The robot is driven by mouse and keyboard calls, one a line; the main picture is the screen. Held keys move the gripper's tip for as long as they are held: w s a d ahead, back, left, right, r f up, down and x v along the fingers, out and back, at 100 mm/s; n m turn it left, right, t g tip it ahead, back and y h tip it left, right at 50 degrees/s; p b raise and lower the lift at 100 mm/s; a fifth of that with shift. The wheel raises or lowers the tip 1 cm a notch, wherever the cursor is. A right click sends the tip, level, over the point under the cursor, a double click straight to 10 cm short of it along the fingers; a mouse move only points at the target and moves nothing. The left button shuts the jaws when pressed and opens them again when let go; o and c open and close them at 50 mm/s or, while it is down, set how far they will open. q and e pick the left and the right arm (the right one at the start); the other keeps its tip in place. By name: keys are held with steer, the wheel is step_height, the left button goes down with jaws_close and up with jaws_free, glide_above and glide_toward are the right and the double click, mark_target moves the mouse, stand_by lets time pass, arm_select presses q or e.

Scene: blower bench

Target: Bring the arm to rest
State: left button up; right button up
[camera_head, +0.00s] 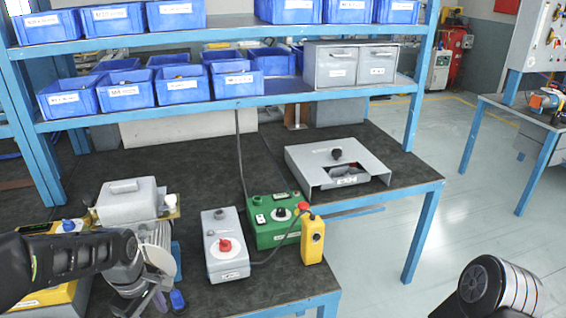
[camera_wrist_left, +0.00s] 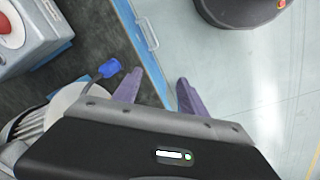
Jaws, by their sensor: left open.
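My left arm (camera_head: 70,262) reaches in from the left edge in the head view, over the left front of the bench, in front of the blower (camera_head: 125,272).
A grey box with a red knob (camera_head: 226,246), a green control box (camera_head: 275,220) and a yellow pendant (camera_head: 313,240) stand on the bench. A grey metal fixture (camera_head: 310,158) is behind them. Shelves of blue bins (camera_head: 125,90) rise at the back.

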arm_select(q)
steer(key=w+d+f+m+t+h, duration=0.2)
steer(key=d+f+m+t, duration=0.1)
steer(key=d+f+m, duration=0.85)
steer(key=s+d+f+g+h, duration=0.1)
steer(key=s+d+f, duration=0.5)
steer(key=s, duration=0.3)
steer(key=s+d+f+m+g+h, duration=0.1)
steer(key=s+d+f+g, duration=0.1)
steer(key=s+d+f, duration=0.5)
steer(key=s+f, duration=0.1)
steer(key=s, duration=0.2)
steer(key=shift+f, duration=0.2)
steer(key=shift+o, duration=0.5)
steer(key=shift+s, duration=0.1)
